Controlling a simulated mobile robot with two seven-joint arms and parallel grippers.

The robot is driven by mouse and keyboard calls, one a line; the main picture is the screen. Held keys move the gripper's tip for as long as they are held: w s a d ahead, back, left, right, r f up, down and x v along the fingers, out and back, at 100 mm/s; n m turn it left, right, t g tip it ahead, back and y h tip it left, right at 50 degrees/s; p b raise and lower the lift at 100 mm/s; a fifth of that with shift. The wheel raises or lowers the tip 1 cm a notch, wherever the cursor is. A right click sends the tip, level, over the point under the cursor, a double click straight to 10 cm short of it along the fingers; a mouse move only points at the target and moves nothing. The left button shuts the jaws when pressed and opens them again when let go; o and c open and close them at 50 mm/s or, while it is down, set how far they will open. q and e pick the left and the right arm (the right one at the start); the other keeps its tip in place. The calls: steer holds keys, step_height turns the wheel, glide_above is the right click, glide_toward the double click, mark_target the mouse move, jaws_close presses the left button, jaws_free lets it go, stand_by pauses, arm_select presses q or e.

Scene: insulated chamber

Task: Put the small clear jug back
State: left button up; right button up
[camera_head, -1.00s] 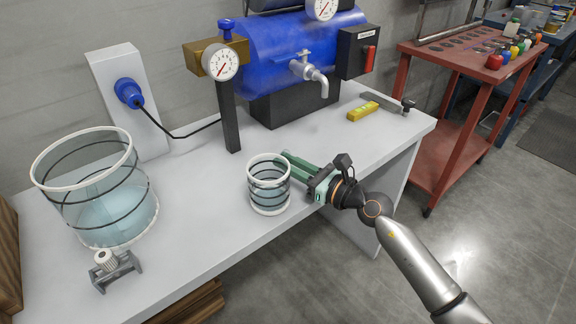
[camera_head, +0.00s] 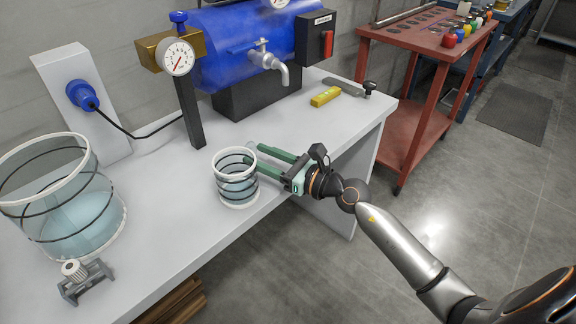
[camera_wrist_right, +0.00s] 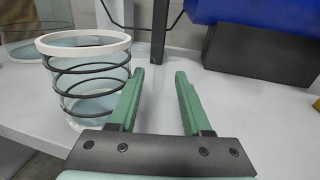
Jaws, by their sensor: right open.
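The small clear jug (camera_head: 236,178), a clear cylinder with a white rim and dark rings, stands upright on the white bench near its front edge. It holds some pale blue liquid. In the right wrist view the small jug (camera_wrist_right: 88,80) is left of the fingers. My right gripper (camera_head: 252,152) is open and empty, its green fingers low over the bench at the jug's right side. In the right wrist view nothing is between the fingertips (camera_wrist_right: 166,72). I cannot tell whether the left finger touches the jug. My left gripper is not in view.
A large clear vessel (camera_head: 62,200) with blue liquid and a small clamp-like fitting (camera_head: 84,280) are at the left. A blue tank (camera_head: 235,50) with a tap (camera_head: 268,64) and a gauge post (camera_head: 188,105) stand behind. A yellow block (camera_head: 325,96) lies back right.

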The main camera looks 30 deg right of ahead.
steer(key=s+d+f+m+t+h+b, duration=0.1)
steer(key=s+d+f+m+h, duration=0.15)
steer(key=s+m, duration=0.45)
steer(key=s+d+f+m+t+h+b, duration=0.1)
steer(key=s+d+f+m+t+h, duration=0.2)
steer(key=m, duration=0.7)
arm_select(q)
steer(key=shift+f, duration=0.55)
arm_select(e)
steer(key=s+a+f+m+g, duration=0.5)
steer(key=s+f+m, duration=0.2)
steer(key=f+m, duration=0.3)
steer(key=s+a+f+m+g, duration=0.5)
steer(key=s+f+m, duration=0.3)
steer(key=f+m, duration=0.2)
steer(key=m, duration=0.2)
steer(key=shift+a+f+m, duration=0.2)
steer(key=shift+f+m, duration=0.1)
steer(key=shift+f, duration=0.05)
steer(key=shift+h, duration=0.25)
